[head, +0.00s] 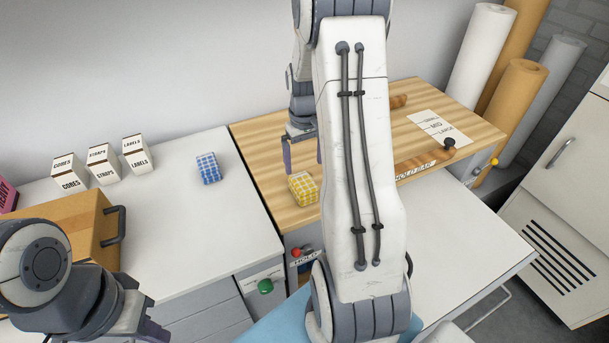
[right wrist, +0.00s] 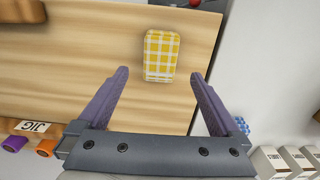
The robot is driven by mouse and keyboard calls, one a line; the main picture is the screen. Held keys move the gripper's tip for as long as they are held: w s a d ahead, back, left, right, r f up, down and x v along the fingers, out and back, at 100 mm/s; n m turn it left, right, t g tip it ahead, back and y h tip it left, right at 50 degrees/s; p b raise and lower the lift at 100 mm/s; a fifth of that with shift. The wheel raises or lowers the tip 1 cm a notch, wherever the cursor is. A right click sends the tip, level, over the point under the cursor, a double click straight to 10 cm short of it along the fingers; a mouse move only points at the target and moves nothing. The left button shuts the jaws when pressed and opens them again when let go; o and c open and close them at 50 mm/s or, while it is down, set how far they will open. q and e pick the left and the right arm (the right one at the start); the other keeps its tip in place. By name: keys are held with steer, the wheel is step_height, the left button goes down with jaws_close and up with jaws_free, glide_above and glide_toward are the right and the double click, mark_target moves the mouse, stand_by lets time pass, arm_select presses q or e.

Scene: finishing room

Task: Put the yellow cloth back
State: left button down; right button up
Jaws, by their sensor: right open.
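The yellow cloth (head: 303,189) is a folded yellow-and-white checked pad lying on the wooden board top near its left front edge. It also shows in the right wrist view (right wrist: 160,55), ahead of the fingers. My right gripper (head: 303,165) is open and empty, just behind and above the cloth, not touching it. In the right wrist view its two fingers (right wrist: 160,75) point toward the cloth with a gap wider than it. My left gripper (head: 155,332) is at the lower left, only partly in frame, with its fingertips cut off or hidden.
A blue checked cloth (head: 208,168) lies on the white counter left of the board. Small white boxes (head: 103,164) and a wooden box with a handle (head: 75,222) stand further left. Rolls (head: 482,55) stand at the back right. My right arm hides the board's middle.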

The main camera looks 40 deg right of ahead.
steer(key=shift+r, duration=1.75)
steer(key=s+a+r+n, duration=0.2)
steer(key=a, duration=0.9)
steer(key=s+a+r+n, duration=0.1)
steer(key=a+r+n, duration=0.15)
steer(key=a, duration=0.75)
steer(key=s+a+n, duration=0.2)
steer(key=s+a, duration=0.4)
steer(key=s, duration=0.3)
steer(key=s+a+r+n+y, duration=0.1)
steer(key=s+a+n, duration=0.2)
steer(key=s+a, duration=0.3)
steer(key=s, duration=0.3)
steer(key=shift+a, duration=0.4)
steer(key=shift+r, duration=0.1)
